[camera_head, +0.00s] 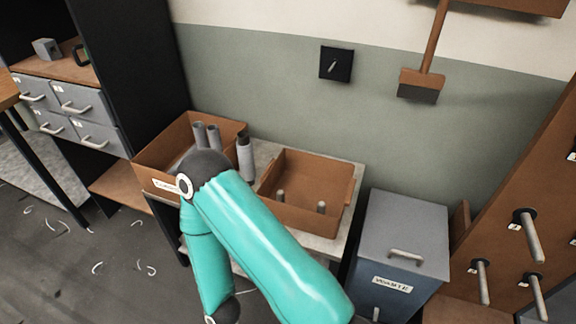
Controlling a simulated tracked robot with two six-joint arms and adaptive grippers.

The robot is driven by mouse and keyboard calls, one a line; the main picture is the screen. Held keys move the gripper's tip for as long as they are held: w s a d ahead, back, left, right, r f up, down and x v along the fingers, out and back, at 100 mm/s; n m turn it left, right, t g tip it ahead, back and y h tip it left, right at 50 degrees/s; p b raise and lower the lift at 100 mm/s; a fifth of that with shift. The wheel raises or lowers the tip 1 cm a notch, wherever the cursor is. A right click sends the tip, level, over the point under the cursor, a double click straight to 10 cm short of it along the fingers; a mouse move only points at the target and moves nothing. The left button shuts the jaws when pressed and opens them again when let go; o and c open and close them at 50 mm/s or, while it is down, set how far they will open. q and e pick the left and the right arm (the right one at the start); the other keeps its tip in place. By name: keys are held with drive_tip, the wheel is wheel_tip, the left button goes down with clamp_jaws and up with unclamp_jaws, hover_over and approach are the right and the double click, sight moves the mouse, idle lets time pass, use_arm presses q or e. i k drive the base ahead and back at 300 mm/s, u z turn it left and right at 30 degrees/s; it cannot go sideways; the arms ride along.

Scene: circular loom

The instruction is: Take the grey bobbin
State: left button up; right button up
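Two grey bobbins (198,134) stand close together inside the labelled brown box (163,146) on the table. Another grey bobbin (246,160) with a darker top stands just right of that box, between it and a second brown box. Its base is partly hidden. One of my teal arms crosses in front of the boxes and bends downward, hiding the front of the labelled box and part of the table. Neither gripper shows, so what they hold cannot be seen.
The second brown box (310,166) holds two short light pegs. A grey-blue lidded bin (405,235) stands right of the table (352,200). A brown rack with grey pegs (500,215) is at the far right. A drawer cabinet (65,105) is at the left.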

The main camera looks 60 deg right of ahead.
sight(244, 145)
drive_tip(key=z, duration=0.05)
drive_tip(key=k, duration=0.45)
drive_tip(key=z, duration=0.65)
drive_tip(key=i, duration=0.75)
drive_tip(key=z, duration=0.1)
